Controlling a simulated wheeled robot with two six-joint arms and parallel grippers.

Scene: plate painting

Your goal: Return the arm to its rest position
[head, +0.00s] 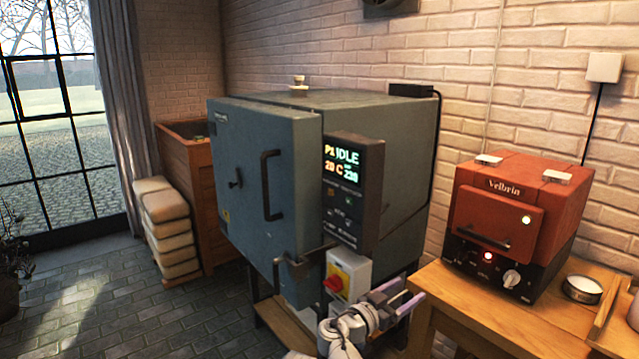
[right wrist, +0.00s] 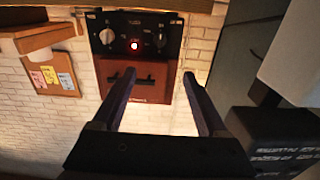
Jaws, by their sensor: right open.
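My right arm comes up from the bottom of the head view, with a pale, cable-wrapped wrist. My right gripper (head: 401,294) is open and empty, in front of the lower right of the large blue-grey kiln (head: 262,190) and left of the wooden table. In the right wrist view, the two dark fingers of the gripper (right wrist: 158,76) stand apart with nothing between them. My left gripper is in neither view.
The kiln's door is shut and its display (head: 341,164) reads IDLE. A small red kiln (head: 520,215) stands on the wooden table (head: 480,318) at right. The brick floor (head: 120,310) at left is clear.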

